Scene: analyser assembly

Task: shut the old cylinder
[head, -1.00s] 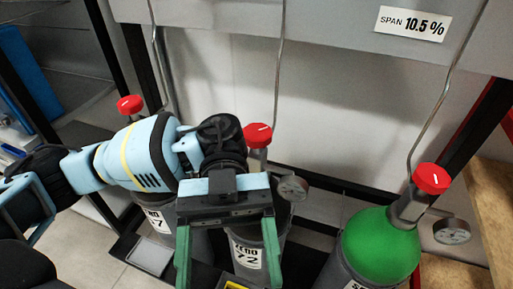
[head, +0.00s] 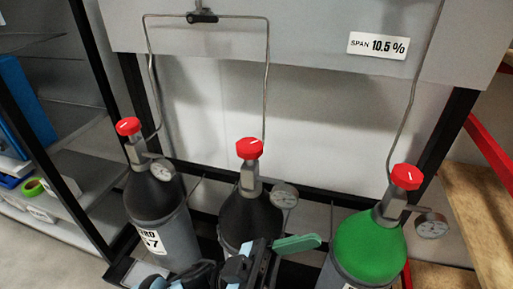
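Three gas cylinders with red valve knobs stand in a row. The left cylinder (head: 152,200) is grey with a ZERO label ending in 47; its red knob (head: 128,126) sits on top. The right cylinder (head: 372,245) has a green shoulder and a red knob (head: 406,177). I cannot tell which is the old one. My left gripper (head: 296,244) is low in front of the middle cylinder, away from the knobs; one green finger shows clearly. My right gripper is out of view.
Gauges (head: 163,170) hang beside the valves. Thin pipes rise from the valves; the left two join at a black-handled changeover valve (head: 203,17). A SPAN 10.5 % label (head: 378,46) is on the grey panel. Shelves stand at left, a wooden surface (head: 470,215) at right.

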